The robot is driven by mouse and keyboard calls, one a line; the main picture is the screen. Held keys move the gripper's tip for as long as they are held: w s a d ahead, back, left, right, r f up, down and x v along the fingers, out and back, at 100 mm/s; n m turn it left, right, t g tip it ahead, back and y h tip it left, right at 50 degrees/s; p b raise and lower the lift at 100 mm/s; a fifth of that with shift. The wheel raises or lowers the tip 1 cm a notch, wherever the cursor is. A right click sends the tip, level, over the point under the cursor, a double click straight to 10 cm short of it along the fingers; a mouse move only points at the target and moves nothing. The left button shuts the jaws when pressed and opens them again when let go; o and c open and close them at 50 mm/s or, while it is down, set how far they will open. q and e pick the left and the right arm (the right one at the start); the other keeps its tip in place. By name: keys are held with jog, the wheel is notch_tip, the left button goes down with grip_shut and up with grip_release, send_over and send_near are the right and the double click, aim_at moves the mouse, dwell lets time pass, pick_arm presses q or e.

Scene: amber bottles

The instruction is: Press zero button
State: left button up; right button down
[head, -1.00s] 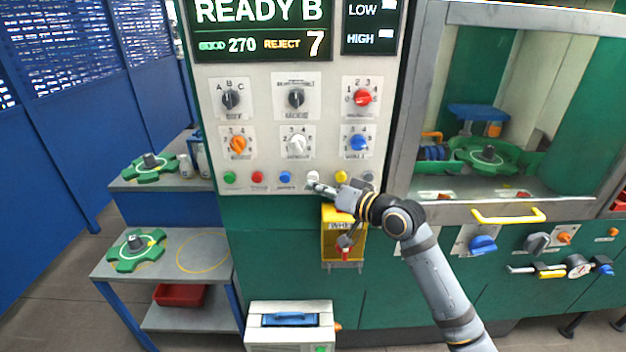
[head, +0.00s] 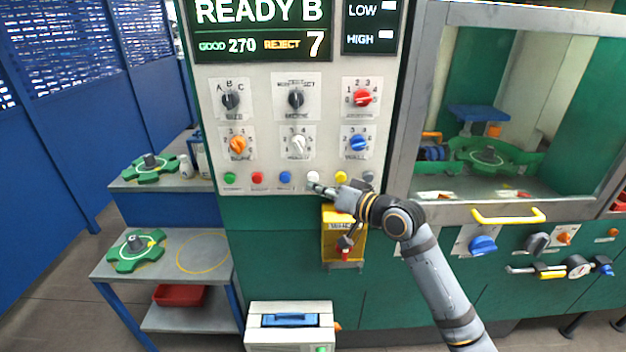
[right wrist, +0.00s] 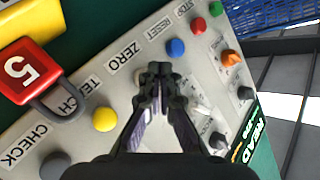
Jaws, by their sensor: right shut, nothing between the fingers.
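The zero button is the white button (head: 313,176) in the bottom row of the control panel (head: 262,120). In the right wrist view its ZERO label (right wrist: 124,55) is readable, and the button itself is mostly hidden behind the fingers. My right gripper (head: 316,187) is shut and empty. Its fingertips are just below and in front of the white button in the head view. In the right wrist view the closed fingertips (right wrist: 160,72) point at the panel near that label. Whether they touch the button I cannot tell. My left gripper is not in view.
The blue button (head: 285,177) and yellow button (head: 341,177) flank the white one. Rotary knobs (head: 297,143) stick out above. A yellow lockout box (head: 333,246) with a red padlock (right wrist: 22,70) hangs below. A yellow door handle (head: 508,216) is to the right.

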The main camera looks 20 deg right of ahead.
jog(key=shift+w+d, duration=0.1)
jog(key=shift+w, duration=0.35)
jog(key=shift+w+d, duration=0.15)
jog(key=shift+w, duration=0.25)
dwell(0.7)
jog(key=shift+s, duration=0.1)
jog(key=shift+s+a+p, duration=0.25)
jog(key=shift+s+p, duration=0.2)
jog(key=shift+s, duration=0.3)
jog(key=s+p, duration=0.1)
jog(key=s, duration=0.1)
jog(key=s+a+p, duration=0.1)
jog(key=s, duration=0.1)
jog(key=shift+s+a, duration=0.2)
jog(key=shift+s, duration=0.2)
